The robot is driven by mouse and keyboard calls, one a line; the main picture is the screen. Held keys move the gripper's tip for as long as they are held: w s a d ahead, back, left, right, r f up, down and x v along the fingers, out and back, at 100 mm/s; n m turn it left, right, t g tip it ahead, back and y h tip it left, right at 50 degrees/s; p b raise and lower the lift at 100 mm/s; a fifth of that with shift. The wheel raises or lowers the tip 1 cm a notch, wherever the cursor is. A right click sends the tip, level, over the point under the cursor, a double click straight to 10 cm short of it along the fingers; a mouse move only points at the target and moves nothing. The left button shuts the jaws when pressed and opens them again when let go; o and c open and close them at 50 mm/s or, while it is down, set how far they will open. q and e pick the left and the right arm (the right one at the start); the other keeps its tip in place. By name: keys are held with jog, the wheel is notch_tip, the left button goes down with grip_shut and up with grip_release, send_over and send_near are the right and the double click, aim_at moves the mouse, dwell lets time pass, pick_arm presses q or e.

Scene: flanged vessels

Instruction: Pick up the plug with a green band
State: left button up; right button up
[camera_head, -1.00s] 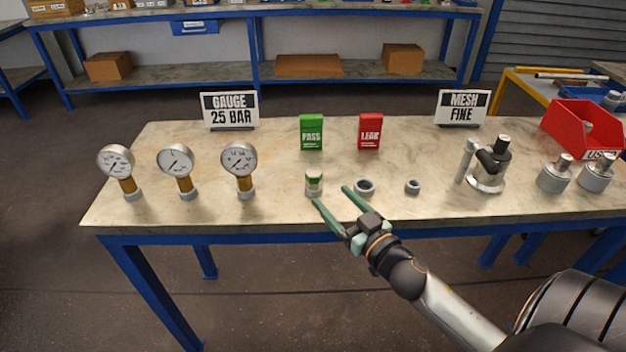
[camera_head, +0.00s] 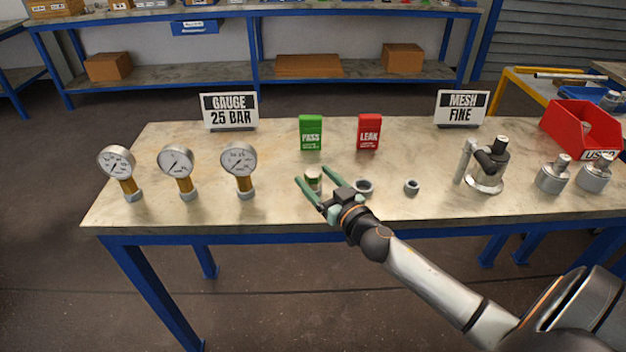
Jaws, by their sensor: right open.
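The plug with a green band (camera_head: 314,175) is a small pale cylinder standing on the table in front of the green PASS box. My right gripper (camera_head: 304,187) is open, with green fingers. Its fingers reach over the table at the plug, one on the near left side and one on the far right side in the picture. The lower part of the plug is partly hidden by the gripper. I cannot tell whether a finger touches it. My left gripper is not in view.
Several gauges, one being the nearest gauge (camera_head: 240,170), stand left. The green PASS box (camera_head: 311,132) and red LEAK box (camera_head: 369,132) stand behind. A metal vessel (camera_head: 487,168) stands right.

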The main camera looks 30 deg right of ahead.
grip_shut()
dwell(0.6)
